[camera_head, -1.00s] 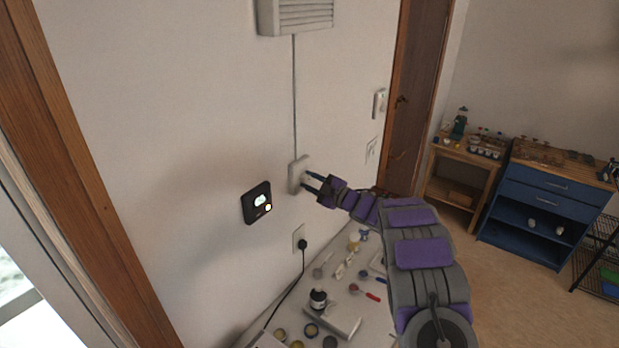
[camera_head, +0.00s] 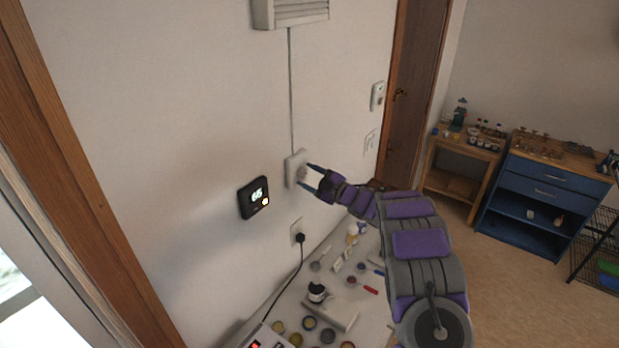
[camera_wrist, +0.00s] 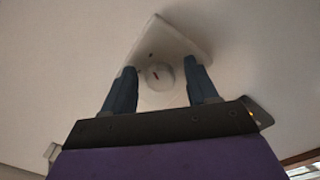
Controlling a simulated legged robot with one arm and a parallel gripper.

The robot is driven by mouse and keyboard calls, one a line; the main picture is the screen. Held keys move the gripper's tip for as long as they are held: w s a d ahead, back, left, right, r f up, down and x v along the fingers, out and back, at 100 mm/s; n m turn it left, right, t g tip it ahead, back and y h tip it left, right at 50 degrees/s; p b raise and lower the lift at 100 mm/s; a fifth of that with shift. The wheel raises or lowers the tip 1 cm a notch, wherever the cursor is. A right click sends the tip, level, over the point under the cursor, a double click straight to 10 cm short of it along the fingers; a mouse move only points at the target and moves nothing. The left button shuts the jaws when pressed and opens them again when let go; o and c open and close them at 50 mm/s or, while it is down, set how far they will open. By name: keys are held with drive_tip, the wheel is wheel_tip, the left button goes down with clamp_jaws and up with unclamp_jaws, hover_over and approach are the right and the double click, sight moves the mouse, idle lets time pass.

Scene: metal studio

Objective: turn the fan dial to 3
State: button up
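The fan dial is a round white knob on a white wall plate (camera_head: 291,169), below the vent and its cable. In the wrist view the dial (camera_wrist: 158,76) shows a small red mark, and its plate (camera_wrist: 161,37) fills the space behind it. My gripper (camera_head: 309,177) is open at the plate, one finger above and one below in the head view. In the wrist view my gripper (camera_wrist: 162,85) has one finger on each side of the dial, with gaps between. The dial's numbers cannot be read.
A white vent (camera_head: 291,11) is above on the wall. A black thermostat (camera_head: 254,197) is left of the plate. A worktable (camera_head: 360,325) with jars and tools stands below. A plugged outlet (camera_head: 298,234) is under the plate. A door (camera_head: 412,95) is farther right.

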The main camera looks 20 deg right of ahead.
drive_tip(key=shift+s+r, duration=0.1)
drive_tip(key=shift+r, duration=0.05)
drive_tip(key=shift+s+d, duration=0.2)
drive_tip(key=shift+s, duration=0.25)
drive_tip(key=b+v, duration=0.2)
drive_tip(key=v, duration=1.4)
drive_tip(key=shift+d, duration=0.3)
